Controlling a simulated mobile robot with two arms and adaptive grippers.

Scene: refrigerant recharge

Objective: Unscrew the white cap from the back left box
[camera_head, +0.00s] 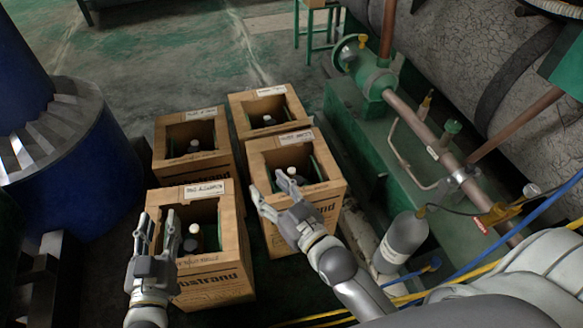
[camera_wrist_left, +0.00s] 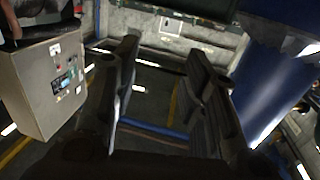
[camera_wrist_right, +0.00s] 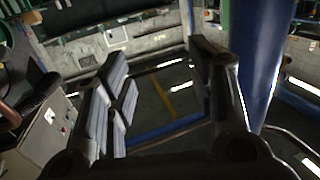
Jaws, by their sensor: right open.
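The back left box (camera_head: 160,172) is an open cardboard crate with a bottle inside; its small pale cap (camera_head: 194,145) shows in the opening. My left gripper (camera_head: 158,222) is open and empty at the left side of the front left box, apart from the back left box. Its spread fingers also show in the left wrist view (camera_wrist_left: 155,85). My right gripper (camera_head: 270,183) is open over the left part of the front right box, with nothing seen between its fingers. Its fingers also show apart in the right wrist view (camera_wrist_right: 160,85).
The front left box (camera_head: 218,281) holds a bottle with a white cap (camera_head: 194,228). The front right box (camera_head: 329,195) and back right box (camera_head: 239,118) also hold bottles. A blue column (camera_head: 75,150) stands left. Green pipework (camera_head: 375,80) and a grey cylinder (camera_head: 402,240) stand right.

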